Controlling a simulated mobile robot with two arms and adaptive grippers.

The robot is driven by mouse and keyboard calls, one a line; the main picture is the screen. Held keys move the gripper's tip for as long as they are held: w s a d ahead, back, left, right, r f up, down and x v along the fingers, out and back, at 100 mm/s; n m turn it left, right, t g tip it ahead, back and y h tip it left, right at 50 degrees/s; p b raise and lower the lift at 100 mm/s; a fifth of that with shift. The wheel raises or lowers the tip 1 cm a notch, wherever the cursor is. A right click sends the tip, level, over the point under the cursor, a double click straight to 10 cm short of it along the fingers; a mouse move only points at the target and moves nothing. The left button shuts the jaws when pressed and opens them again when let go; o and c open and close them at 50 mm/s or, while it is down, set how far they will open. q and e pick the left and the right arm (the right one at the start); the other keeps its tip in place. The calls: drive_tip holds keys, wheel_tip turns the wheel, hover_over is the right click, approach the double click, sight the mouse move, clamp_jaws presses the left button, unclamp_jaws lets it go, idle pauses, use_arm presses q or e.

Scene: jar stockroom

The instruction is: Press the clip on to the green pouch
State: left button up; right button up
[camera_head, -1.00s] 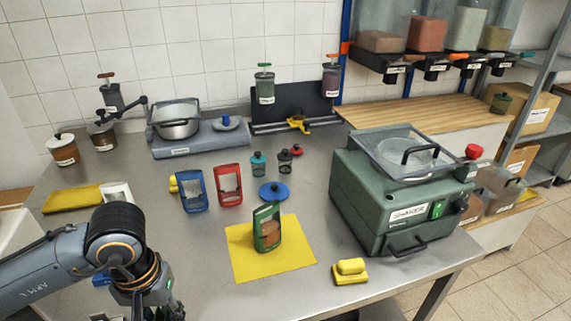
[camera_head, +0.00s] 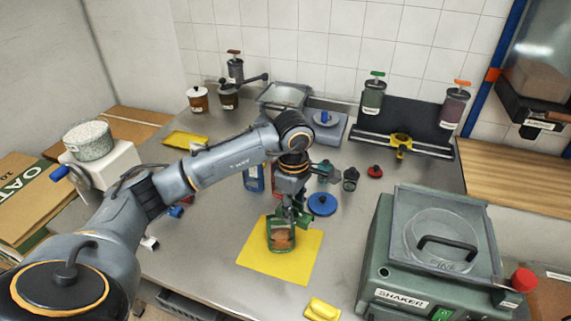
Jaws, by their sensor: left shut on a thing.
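The green pouch (camera_head: 281,236) stands upright on the yellow mat (camera_head: 263,261), with a brown patch on its front. My left gripper (camera_head: 291,212) comes down from above at the pouch's top edge. It is shut on a small green piece (camera_head: 306,213), which looks like the clip and sticks out to the right of the pouch's top. The fingers hide most of the clip and the pouch's upper edge, so I cannot tell whether the clip is seated on it. My right gripper is not in view.
A blue lid (camera_head: 322,204) lies just right of the gripper. A blue pouch (camera_head: 254,178) stands behind my arm. A yellow block (camera_head: 322,310) lies at the front, and the green shaker (camera_head: 420,285) stands at right.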

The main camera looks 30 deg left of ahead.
sight(280, 206)
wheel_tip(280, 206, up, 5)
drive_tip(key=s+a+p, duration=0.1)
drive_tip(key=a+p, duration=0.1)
drive_tip(key=p, duration=0.1)
use_arm(q)
drive_tip(key=a+n, duration=0.1)
drive_tip(key=n, duration=0.1)
drive_tip(key=w+a+n, duration=0.1)
drive_tip(key=a+n, duration=0.1)
drive_tip(key=w+a+n+b, duration=0.1)
drive_tip(key=a+n, duration=0.1)
drive_tip(key=n, duration=0.1)
drive_tip(key=shift+w+a+r, duration=0.1)
drive_tip(key=shift+a+r, duration=0.1)
wheel_tip(280, 206, down, 2)
drive_tip(key=shift+f+b, duration=0.2)
drive_tip(key=shift+b, duration=0.5)
wheel_tip(280, 206, down, 2)
drive_tip(key=shift+f+b, duration=0.15)
drive_tip(key=shift+b, duration=0.75)
drive_tip(key=shift+f, duration=0.2)
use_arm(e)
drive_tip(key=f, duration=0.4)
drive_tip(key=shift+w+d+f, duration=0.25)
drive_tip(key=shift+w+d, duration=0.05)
use_arm(q)
drive_tip(key=shift+b, duration=0.3)
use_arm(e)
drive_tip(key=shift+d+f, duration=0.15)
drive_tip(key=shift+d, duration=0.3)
